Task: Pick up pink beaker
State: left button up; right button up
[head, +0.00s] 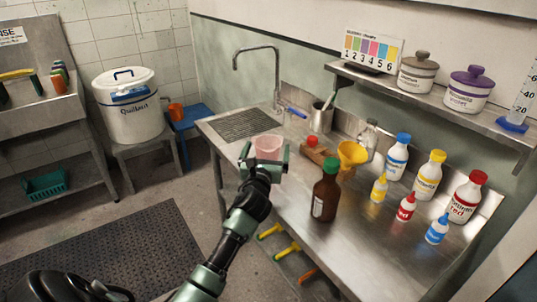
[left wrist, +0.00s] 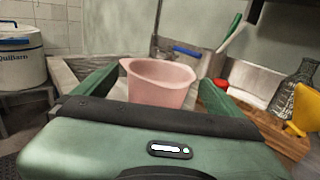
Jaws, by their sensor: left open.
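The pink beaker (head: 268,146) stands upright on the steel counter, near the drainboard's front right corner. My left gripper (head: 264,158) reaches it from the front, with one finger on each side of it. In the left wrist view the beaker (left wrist: 158,84) sits between the two open green fingers (left wrist: 160,92). The beaker's lower part is hidden behind the gripper body. I cannot tell whether a finger touches it. My right gripper is not in view.
A brown bottle (head: 326,192) with a green cap stands close to the right of my gripper. A wooden block (head: 318,153) and a yellow funnel (head: 351,155) are beyond it. The drainboard (head: 243,124) at left is bare. Several bottles stand farther right.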

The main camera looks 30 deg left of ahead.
aim_at(269, 138)
pick_arm(q)
jog(key=x, duration=0.3)
jog(key=shift+a+r, duration=0.1)
jog(key=shift+x, duration=1.2)
jog(key=shift+c, duration=0.7)
jog(key=c, duration=1.3)
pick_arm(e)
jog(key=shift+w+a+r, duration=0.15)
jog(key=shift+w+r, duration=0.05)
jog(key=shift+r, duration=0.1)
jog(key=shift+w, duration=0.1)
